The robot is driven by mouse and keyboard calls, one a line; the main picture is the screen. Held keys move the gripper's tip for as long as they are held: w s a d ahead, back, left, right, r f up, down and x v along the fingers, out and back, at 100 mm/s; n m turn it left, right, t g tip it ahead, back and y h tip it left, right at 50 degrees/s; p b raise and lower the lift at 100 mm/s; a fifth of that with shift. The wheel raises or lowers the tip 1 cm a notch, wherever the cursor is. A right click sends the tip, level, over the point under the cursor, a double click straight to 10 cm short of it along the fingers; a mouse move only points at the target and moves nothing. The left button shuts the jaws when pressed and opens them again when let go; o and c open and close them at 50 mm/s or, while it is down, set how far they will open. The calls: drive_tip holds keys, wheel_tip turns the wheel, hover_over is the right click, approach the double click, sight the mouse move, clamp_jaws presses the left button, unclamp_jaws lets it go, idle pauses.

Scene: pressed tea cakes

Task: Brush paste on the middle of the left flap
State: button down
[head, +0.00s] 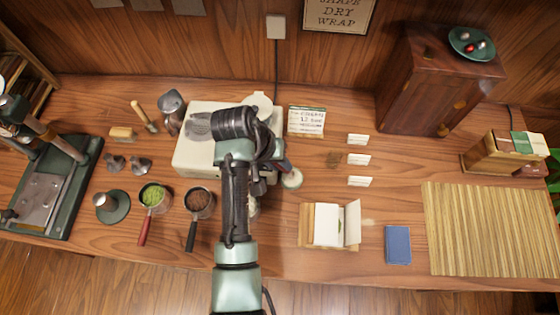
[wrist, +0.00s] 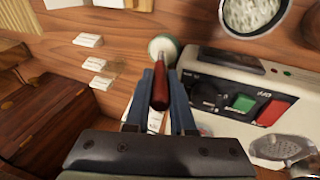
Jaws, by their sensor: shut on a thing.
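My gripper (wrist: 160,112) has blue fingers, shut on the dark red handle of a brush (wrist: 160,86). The bristle end is hidden. A round paste pot (head: 291,179), pale on top with a green side, stands right of my arm. It also shows in the wrist view (wrist: 164,48), just beyond the handle; I cannot tell whether the brush touches it. The white wrapper (head: 327,225) lies on a tan wooden board (head: 310,243) to the right of the pot. Its right flap (head: 353,222) stands up; the left flap is hard to make out.
A cream machine (head: 190,157) stands behind and left of my arm. Several small white cards (head: 358,140) stand behind the wrapper. A blue booklet (head: 397,244) and a slatted mat (head: 490,230) lie to the right. Two handled cups (head: 199,199) stand left of my arm.

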drive_tip(key=shift+f, duration=0.45)
idle(0.4)
drive_tip(key=shift+s+f+p, duration=0.3)
drive_tip(key=shift+f+p, duration=0.05)
idle(3.1)
drive_tip(key=r+p, duration=0.2)
drive_tip(key=shift+w+r+p, duration=0.2)
drive_tip(key=shift+r+p, duration=0.05)
drive_tip(key=shift+p, duration=0.05)
wheel_tip(320, 180, up, 5)
drive_tip(key=p, duration=0.4)
drive_tip(key=shift+p, duration=0.4)
drive_tip(key=shift+w, duration=0.1)
